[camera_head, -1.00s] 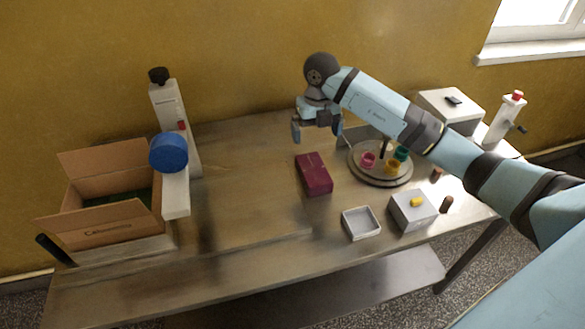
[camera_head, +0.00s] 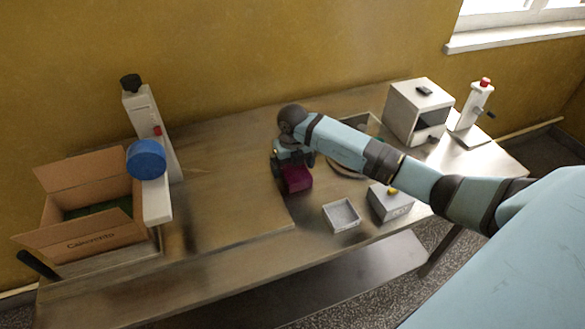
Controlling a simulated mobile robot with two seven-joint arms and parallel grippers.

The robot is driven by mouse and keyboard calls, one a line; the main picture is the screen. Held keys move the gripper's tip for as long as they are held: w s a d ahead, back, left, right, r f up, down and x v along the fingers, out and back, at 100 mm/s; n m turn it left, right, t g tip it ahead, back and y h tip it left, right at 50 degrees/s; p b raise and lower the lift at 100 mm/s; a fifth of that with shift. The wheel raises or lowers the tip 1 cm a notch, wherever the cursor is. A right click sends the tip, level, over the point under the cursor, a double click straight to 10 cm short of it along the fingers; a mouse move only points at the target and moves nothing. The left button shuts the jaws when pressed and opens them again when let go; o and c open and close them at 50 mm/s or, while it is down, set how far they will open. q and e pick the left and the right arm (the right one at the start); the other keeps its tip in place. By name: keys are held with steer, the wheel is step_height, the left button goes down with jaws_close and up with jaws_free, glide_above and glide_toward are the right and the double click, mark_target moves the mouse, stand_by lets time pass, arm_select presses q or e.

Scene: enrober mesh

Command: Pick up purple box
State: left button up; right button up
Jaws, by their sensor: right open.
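The purple box (camera_head: 297,179) lies on the wooden table, right of its middle. Its far part is hidden under my right gripper. My right gripper (camera_head: 284,163) is open and low over the far end of the box, with one finger showing on the box's left side. The other finger is hidden, and I cannot tell whether the fingers touch the box. My left gripper is not in view.
A grey tray (camera_head: 342,215) and a grey block (camera_head: 390,203) stand right of the box. A round plate (camera_head: 345,168) is partly hidden behind my arm. An open cardboard box (camera_head: 82,240) and a white device with a blue disc (camera_head: 147,158) stand at the left. The table between is clear.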

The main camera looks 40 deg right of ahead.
steer(key=shift+f, duration=0.15)
steer(key=c, duration=1)
steer(key=shift+c, duration=0.2)
